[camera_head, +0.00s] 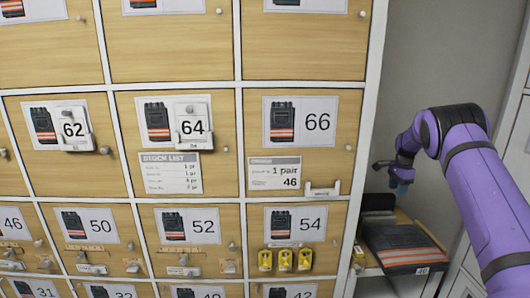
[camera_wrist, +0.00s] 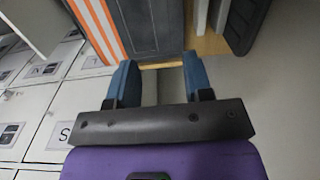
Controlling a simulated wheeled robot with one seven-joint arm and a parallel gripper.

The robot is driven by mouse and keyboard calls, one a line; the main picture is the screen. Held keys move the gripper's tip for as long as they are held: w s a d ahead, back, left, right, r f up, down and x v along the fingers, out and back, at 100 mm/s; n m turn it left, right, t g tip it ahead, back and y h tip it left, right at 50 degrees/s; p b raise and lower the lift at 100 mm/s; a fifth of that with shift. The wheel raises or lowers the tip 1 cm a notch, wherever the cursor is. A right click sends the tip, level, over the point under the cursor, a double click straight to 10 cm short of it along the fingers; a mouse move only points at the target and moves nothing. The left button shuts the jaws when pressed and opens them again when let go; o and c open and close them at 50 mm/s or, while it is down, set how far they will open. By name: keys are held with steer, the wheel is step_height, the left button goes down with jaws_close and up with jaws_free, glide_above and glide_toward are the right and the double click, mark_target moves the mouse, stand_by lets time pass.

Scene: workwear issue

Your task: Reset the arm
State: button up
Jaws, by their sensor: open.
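My purple arm comes in from the right in the head view, with my gripper (camera_head: 396,182) at its end, in front of the grey wall just right of the wooden lockers. In the wrist view my gripper (camera_wrist: 159,82) has its two blue fingers apart, with nothing between them. Folded dark workwear with orange and white stripes (camera_head: 400,247) lies below my gripper on a low wooden surface. It also shows ahead of the fingers in the wrist view (camera_wrist: 150,25), apart from them as far as I can tell.
A wall of numbered wooden lockers (camera_head: 302,190) fills the left and middle. Yellow tags (camera_head: 285,260) hang on locker 54. A dark item (camera_head: 377,201) sits behind the workwear. White lockers (camera_wrist: 62,100) stand at left in the wrist view. Grey wall lies open behind my gripper.

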steer(key=s+a+r+n+t, duration=0.1)
steer(key=s+a+r+n, duration=0.15)
steer(key=s+r, duration=0.4)
steer(key=s+a+r+n, duration=0.1)
steer(key=s+a+r, duration=0.3)
steer(key=r, duration=0.6)
steer(key=s+a+r+n+t, duration=0.1)
steer(key=s+a+r+n, duration=0.15)
steer(key=s+r, duration=0.4)
steer(key=s+a+r+n+t, duration=0.1)
steer(key=s+a+r+n, duration=0.15)
steer(key=s+r, duration=0.35)
steer(key=s+a+r+n, duration=0.1)
steer(key=s+a+r, duration=0.25)
steer(key=s, duration=0.45)
steer(key=s+a+f+n, duration=0.1)
steer(key=s+a+n, duration=0.1)
steer(key=s, duration=0.6)
steer(key=s+a+f+n+t, duration=0.1)
steer(key=s+a+f+n, duration=0.1)
steer(key=s, duration=0.7)
steer(key=s+a+f+n+t, duration=0.1)
steer(key=s+a+n, duration=0.1)
steer(key=s, duration=0.7)
steer(key=shift+s+a+f+n, duration=0.2)
steer(key=shift+f+n, duration=0.2)
steer(key=shift+n, duration=0.35)
